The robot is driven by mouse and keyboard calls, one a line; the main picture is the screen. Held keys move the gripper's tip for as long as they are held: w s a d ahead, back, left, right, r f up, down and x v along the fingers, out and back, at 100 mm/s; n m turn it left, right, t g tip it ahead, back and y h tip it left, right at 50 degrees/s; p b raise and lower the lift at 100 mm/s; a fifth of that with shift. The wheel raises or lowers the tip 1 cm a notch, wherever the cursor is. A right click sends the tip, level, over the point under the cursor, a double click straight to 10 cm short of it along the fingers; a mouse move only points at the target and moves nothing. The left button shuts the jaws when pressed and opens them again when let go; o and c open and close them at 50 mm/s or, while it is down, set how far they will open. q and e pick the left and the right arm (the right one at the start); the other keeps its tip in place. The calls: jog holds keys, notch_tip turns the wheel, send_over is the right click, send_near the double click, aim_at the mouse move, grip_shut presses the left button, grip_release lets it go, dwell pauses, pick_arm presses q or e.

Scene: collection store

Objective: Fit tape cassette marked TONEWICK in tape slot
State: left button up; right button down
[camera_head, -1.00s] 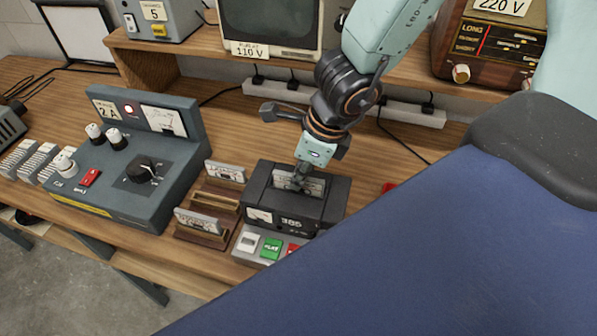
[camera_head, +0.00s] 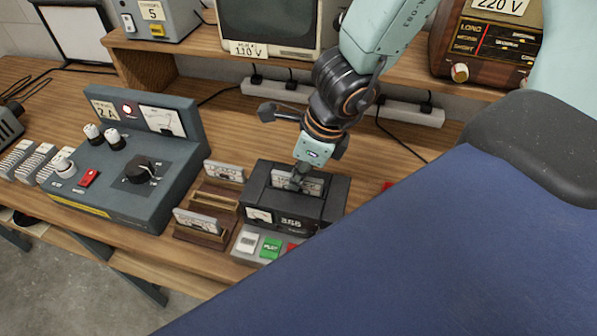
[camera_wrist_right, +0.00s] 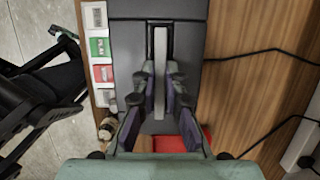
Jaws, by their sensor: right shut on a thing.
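The tape deck (camera_head: 268,214) is a dark box with a slot (camera_wrist_right: 150,40) in its top. My right gripper (camera_head: 298,180) is shut on a cassette (camera_head: 313,187) with a pale label, upright at the slot. In the wrist view the cassette (camera_wrist_right: 160,70) is a thin grey edge between the fingers (camera_wrist_right: 160,98), lined up along the slot. Its lower part is hidden, so how deep it sits cannot be told. The label is too small to read. My left gripper is not in view.
Two wooden holders with cassettes (camera_head: 224,171) (camera_head: 196,221) stand left of the deck. White, green (camera_head: 271,248) and red keys lie along its front. A grey control unit (camera_head: 125,175) is further left. A power strip (camera_head: 405,114) and cables lie behind. A red thing (camera_wrist_right: 182,140) is beside the deck.

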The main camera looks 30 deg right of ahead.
jog(key=shift+d+f+b, duration=0.1)
jog(key=shift+f+b, duration=0.2)
jog(key=shift+f, duration=0.05)
jog(key=c, duration=1.7)
grip_release()
jog(key=shift+r, duration=0.1)
jog(key=p+v, duration=0.8)
jog(key=p, duration=0.1)
jog(key=shift+r, duration=0.15)
jog(key=shift+p+v, duration=0.6)
jog(key=shift+v, duration=0.2)
jog(key=shift+s+d+r+p, duration=0.1)
jog(key=shift+s+r+p, duration=0.2)
jog(key=shift+r+p, duration=0.15)
jog(key=shift+w, duration=0.1)
